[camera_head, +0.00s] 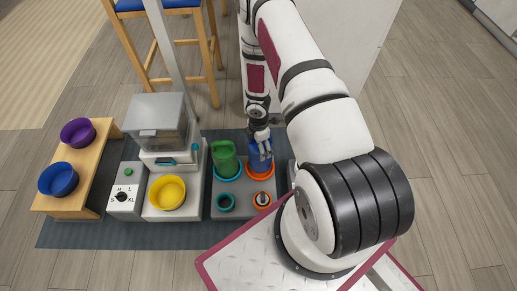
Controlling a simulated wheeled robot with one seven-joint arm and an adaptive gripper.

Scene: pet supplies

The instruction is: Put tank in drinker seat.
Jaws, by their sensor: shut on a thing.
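A blue tank (258,159) is at the right of the grey drinker base (244,197). My gripper (263,142) is shut on the upper part of the blue tank and hides some of it. The tank is upright, over or in an orange ring seat (261,174); I cannot tell whether it rests fully in it. A green tank (225,157) stands to its left at a teal ring seat (227,174). In front are a small teal ring (225,203) and a small orange ring (262,200).
To the left are a feeder (157,123) with a yellow bowl (167,192), a dial box (123,200), and a wooden stand (72,200) with purple and blue bowls. A stool (170,45) stands behind. All sit on or near a dark mat (150,235).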

